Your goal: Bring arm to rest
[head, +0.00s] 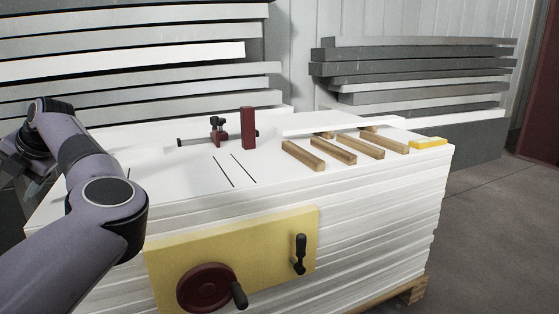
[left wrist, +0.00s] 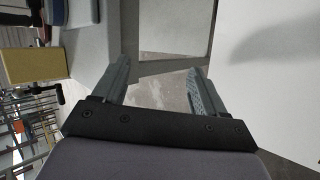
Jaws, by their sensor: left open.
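My left arm comes in from the left in the head view, bent at the elbow, in front of the left part of the white-topped work stack (head: 120,140). Its gripper is hidden in that view. In the left wrist view my left gripper (left wrist: 160,68) is open, with nothing between its two fingers. A grey floor area shows beyond and between the fingers. A large white surface fills the right of that view, apart from the fingers. My right gripper is in neither view.
On the worktop are a dark red block (head: 248,128), a clamp (head: 218,130), several wooden bars (head: 333,150), a white strip (head: 310,128) and a yellow block (head: 428,143). The yellow front panel (head: 260,240) carries a red handwheel (head: 205,287) and black lever (head: 300,253). Open floor lies right.

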